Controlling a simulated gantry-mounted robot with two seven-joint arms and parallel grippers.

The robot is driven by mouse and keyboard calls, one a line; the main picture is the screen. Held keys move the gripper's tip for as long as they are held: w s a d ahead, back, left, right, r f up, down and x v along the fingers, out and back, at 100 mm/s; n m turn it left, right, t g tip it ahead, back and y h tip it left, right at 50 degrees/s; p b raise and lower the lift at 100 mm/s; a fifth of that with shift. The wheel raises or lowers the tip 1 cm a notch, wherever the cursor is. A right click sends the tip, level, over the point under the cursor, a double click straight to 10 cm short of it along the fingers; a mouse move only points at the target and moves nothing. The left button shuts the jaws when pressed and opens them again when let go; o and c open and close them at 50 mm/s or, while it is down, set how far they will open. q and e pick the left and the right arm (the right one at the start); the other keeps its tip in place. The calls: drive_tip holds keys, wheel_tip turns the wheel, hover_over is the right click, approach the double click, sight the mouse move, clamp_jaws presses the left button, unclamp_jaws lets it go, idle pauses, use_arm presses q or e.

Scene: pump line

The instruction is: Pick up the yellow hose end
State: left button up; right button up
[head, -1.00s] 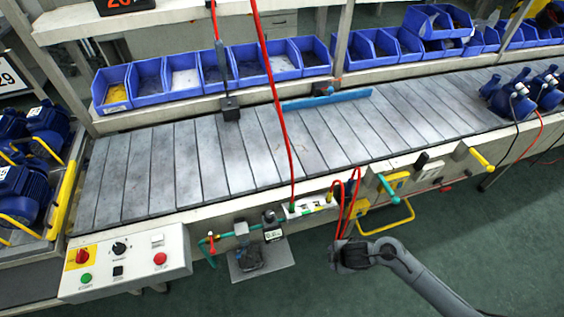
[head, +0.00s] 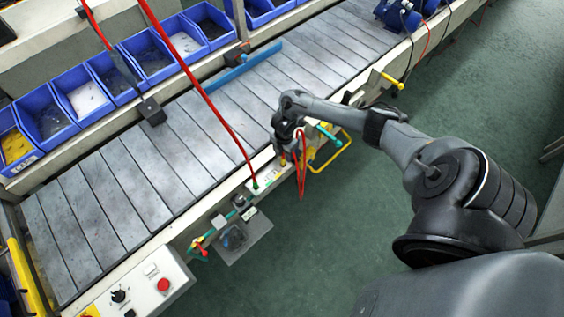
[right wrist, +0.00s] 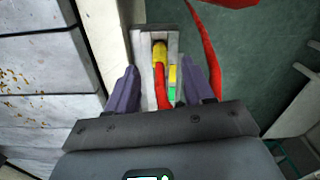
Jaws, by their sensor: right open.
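The yellow hose end (right wrist: 159,52) sits in a pale block (right wrist: 145,70) in the right wrist view. A red hose (right wrist: 162,92) runs from it towards my palm. My right gripper (right wrist: 169,84) is open, its two purple-grey fingers apart on either side of the block and hose, not visibly closed on anything. In the head view, the right gripper (head: 287,139) is over the conveyor's front edge, just above the pale block (head: 264,172). There the yellow end is small and partly hidden. My left gripper is not in view.
The slatted conveyor (head: 200,140) lies beside the block. A longer red hose (head: 205,92) hangs down to the block's green end. A yellow handle frame (head: 333,150) and green handle (head: 328,135) stick out close right of the gripper. Green floor is open in front.

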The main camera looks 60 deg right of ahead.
sight(283, 158)
drive_tip(key=shift+f+b, duration=0.45)
drive_tip(key=shift+f, duration=2.45)
drive_tip(key=shift+c, duration=0.3)
clamp_jaws()
